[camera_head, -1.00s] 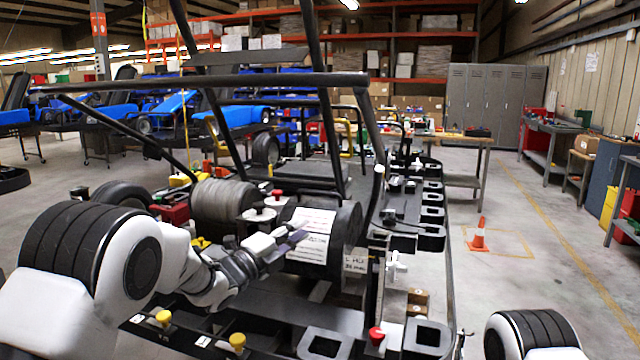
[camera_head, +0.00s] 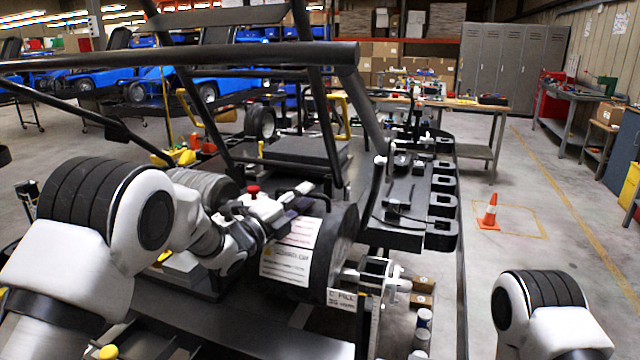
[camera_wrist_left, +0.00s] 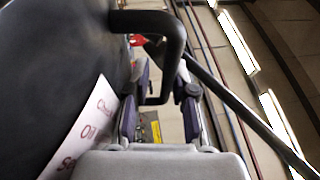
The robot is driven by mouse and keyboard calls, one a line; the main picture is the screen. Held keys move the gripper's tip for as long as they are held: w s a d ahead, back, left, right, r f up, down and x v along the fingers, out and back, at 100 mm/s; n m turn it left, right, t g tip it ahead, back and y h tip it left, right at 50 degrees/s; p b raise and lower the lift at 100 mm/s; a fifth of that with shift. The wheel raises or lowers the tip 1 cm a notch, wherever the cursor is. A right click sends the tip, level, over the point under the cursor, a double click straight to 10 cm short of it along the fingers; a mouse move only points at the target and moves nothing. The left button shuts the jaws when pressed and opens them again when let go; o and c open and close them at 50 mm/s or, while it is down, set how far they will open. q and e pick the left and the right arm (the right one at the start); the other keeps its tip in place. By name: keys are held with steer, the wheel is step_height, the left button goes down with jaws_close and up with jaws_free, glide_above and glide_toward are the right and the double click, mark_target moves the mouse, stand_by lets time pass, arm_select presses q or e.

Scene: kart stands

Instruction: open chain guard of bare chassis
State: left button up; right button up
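The bare chassis (camera_head: 230,58) is a black tube frame that fills the middle of the head view. A black rounded guard (camera_head: 335,250) with a white printed label (camera_head: 288,252) sits low inside it; I take it for the chain guard. My left gripper (camera_head: 308,196) is over the guard's top. In the left wrist view, a black bent handle (camera_wrist_left: 172,28) rises beside the dark guard (camera_wrist_left: 50,70). Its lower end lies between the fingers of my left gripper (camera_wrist_left: 160,100), which stand apart with gaps visible. My right gripper is out of the head view.
Black slotted brackets (camera_head: 440,205) line the chassis's right side. A grey ribbed roll (camera_head: 200,185) lies left of the guard. An orange cone (camera_head: 490,212) stands on the open floor at right. A workbench (camera_head: 450,105) and grey lockers (camera_head: 510,65) are behind.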

arm_select(q)
steer(key=shift+w+d, duration=0.1)
steer(key=shift+d, duration=0.05)
steer(key=shift+s+a+r, duration=0.15)
steer(key=shift+s+a, duration=0.1)
steer(key=shift+a, duration=0.1)
jaws_close()
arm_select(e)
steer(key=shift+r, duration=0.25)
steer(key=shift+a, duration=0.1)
